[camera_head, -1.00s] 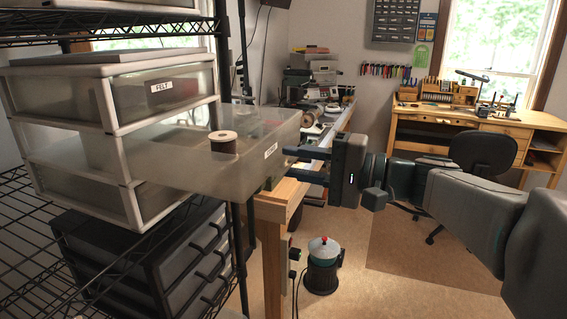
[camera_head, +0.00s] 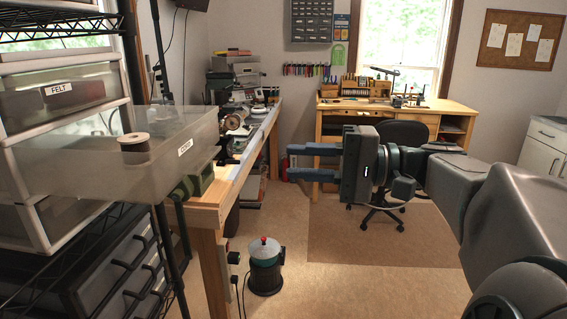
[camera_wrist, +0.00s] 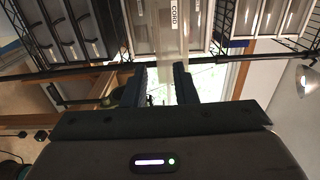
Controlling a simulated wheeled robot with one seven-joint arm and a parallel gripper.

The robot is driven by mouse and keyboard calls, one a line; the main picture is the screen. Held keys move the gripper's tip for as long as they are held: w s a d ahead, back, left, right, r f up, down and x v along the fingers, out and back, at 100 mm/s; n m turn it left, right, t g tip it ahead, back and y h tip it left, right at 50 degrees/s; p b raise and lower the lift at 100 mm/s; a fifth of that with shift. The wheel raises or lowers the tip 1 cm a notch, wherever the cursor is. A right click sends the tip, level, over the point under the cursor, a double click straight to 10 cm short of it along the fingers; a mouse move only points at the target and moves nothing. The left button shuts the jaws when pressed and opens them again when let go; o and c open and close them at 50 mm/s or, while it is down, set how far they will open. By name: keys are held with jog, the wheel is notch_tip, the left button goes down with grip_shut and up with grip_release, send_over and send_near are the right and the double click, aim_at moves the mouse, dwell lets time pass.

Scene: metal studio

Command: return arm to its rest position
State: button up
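My gripper (camera_head: 314,162) is in the middle of the head view, pointing left, with its two fingers apart and nothing between them. It is clear of the pulled-out translucent drawer (camera_head: 172,157) on the left, with open air between. The drawer carries a white label, which reads CORD in the wrist view (camera_wrist: 172,14). A spool (camera_head: 134,148) stands upright on or in the drawer; I cannot tell which. In the wrist view the fingers of my gripper (camera_wrist: 160,72) are spread, with the drawer beyond them.
A black wire shelf (camera_head: 62,268) holds the drawer units at the left. A wooden workbench (camera_head: 207,208) stands behind the drawer, with a red-topped pot (camera_head: 265,268) on the floor. A desk (camera_head: 395,108) and a black chair (camera_head: 402,140) are at the back. Floor in the middle is open.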

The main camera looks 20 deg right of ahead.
dwell(0.4)
jog(key=s+a+f+g+h+p, duration=0.15)
jog(key=a+f+g+h, duration=0.35)
jog(key=a+f, duration=0.55)
jog(key=s+d+f+n+h+p, duration=0.1)
jog(key=s+f+n+h, duration=0.1)
jog(key=f+h, duration=0.3)
jog(key=s+f+n+g+h+p, duration=0.1)
jog(key=f+n+h, duration=0.3)
jog(key=f, duration=0.5)
jog(key=shift+s+d+h, duration=0.4)
jog(key=shift+s+h, duration=0.15)
jog(key=shift+h, duration=0.15)
